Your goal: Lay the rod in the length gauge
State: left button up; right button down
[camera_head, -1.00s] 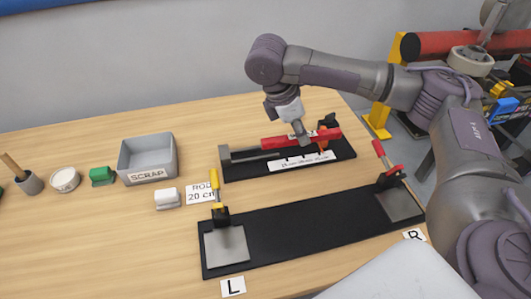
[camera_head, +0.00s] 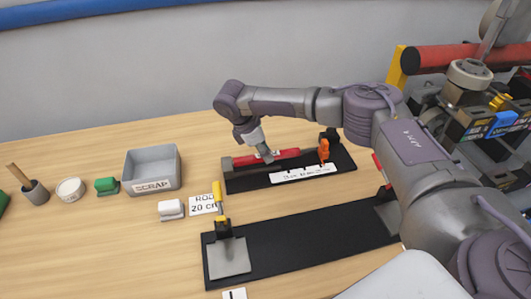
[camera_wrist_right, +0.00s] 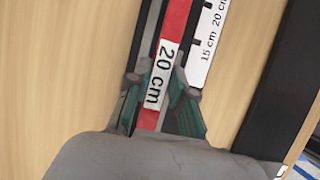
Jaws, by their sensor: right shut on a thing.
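The red rod (camera_head: 290,153) with a white "20 cm" label lies lengthwise along the black length gauge (camera_head: 342,163), its left end close to the grey stop block (camera_head: 227,164). My right gripper (camera_head: 266,156) points down at the rod's left part and is shut on it. In the right wrist view the green-padded fingers (camera_wrist_right: 162,95) straddle the rod (camera_wrist_right: 174,30) at its label, above the gauge's dark channel. I cannot tell whether the rod rests fully on the channel floor. An orange piece (camera_head: 324,150) stands near the gauge's right end. My left gripper is out of view.
A black fixture (camera_head: 310,239) with a yellow-handled clamp (camera_head: 218,200) lies in front of the gauge. A grey SCRAP bin (camera_head: 152,170), white block (camera_head: 171,209) and "ROD 20 cm" card (camera_head: 205,204) lie left. Table between bin and gauge is mostly clear.

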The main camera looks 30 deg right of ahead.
jog(key=shift+f, duration=0.55)
jog(key=shift+s+a+f, duration=0.1)
jog(key=shift+s+f, duration=0.1)
jog(key=shift+f, duration=0.35)
jog(key=c, duration=1.1)
grip_release()
jog(key=shift+f, duration=0.1)
jog(key=shift+o, duration=0.4)
jog(key=shift+f, duration=0.1)
